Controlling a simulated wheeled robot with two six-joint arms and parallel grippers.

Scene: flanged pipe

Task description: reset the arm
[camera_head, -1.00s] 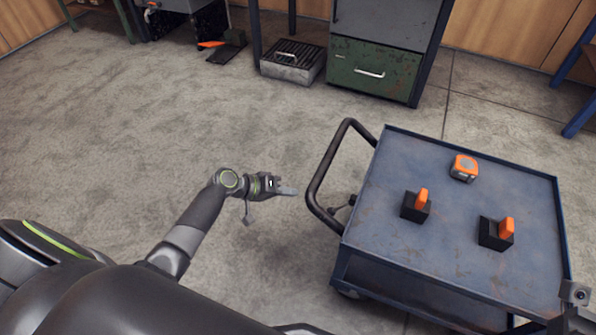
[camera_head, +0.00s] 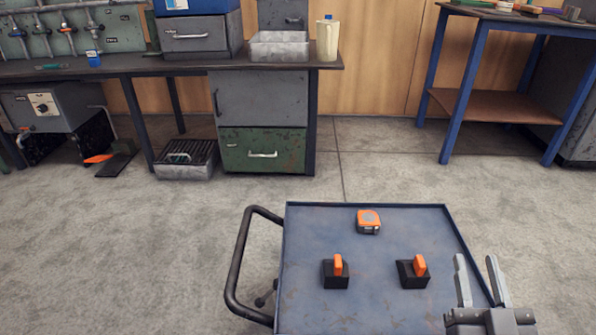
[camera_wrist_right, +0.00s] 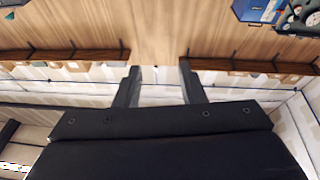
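My right gripper (camera_head: 480,280) stands at the lower right of the head view, its two grey fingers pointing up and spread apart. It is in front of the right side of the blue cart (camera_head: 310,302) as seen from the head. In the right wrist view the two fingers (camera_wrist_right: 158,88) are also apart, with nothing between them. My left gripper and arm do not show in the head view now.
The cart carries an orange tape measure (camera_head: 369,221) and two black blocks with orange tops, a left one (camera_head: 336,273) and a right one (camera_head: 413,273). A workbench (camera_head: 120,68) stands at the back, a blue-legged table (camera_head: 462,95) at the right.

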